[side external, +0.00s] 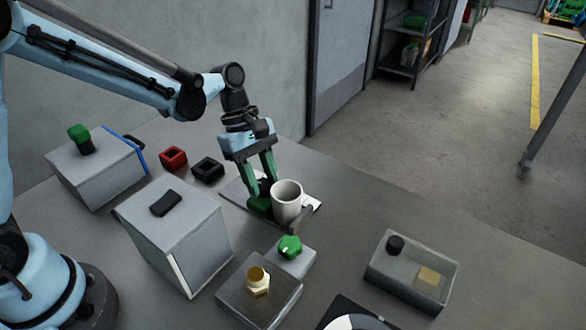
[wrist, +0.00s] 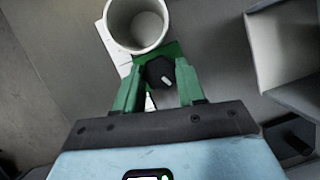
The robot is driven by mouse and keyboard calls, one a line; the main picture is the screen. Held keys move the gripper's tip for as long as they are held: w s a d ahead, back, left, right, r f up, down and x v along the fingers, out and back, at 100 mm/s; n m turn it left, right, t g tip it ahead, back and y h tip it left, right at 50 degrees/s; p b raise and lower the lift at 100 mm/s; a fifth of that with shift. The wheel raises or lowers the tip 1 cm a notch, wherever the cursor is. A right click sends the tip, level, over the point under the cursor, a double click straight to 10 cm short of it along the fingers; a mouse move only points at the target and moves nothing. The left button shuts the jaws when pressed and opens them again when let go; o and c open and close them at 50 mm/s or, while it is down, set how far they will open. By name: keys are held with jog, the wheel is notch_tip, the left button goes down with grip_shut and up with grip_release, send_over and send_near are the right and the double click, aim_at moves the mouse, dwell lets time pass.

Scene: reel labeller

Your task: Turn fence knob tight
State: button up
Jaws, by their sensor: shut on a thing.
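A black knob (wrist: 160,72) with a white pointer mark sits on a green block (side external: 258,205), which I take to be the fence, on a light plate (side external: 235,198). My gripper (side external: 263,186) points down with its green fingers on either side of the knob, shut on it. In the wrist view the fingertips of my gripper (wrist: 161,68) flank the knob, with its pointer mark visible. The fingers partly hide the knob in the side view.
A grey box (side external: 180,230) stands left of the plate. A green lobed knob (side external: 290,246) and a brass fitting (side external: 258,281) are in front. Red (side external: 173,158) and black (side external: 207,168) small trays lie behind; a clear-topped box (side external: 412,270) is at right.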

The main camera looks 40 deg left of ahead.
jog(key=shift+w+m+g, duration=0.1)
jog(key=shift+m+g, duration=0.4)
jog(key=shift+m, duration=0.8)
jog(key=o, duration=1.1)
jog(key=shift+c, duration=0.2)
jog(key=v, duration=1.2)
jog(key=shift+d, duration=0.2)
jog(key=shift+r, duration=0.15)
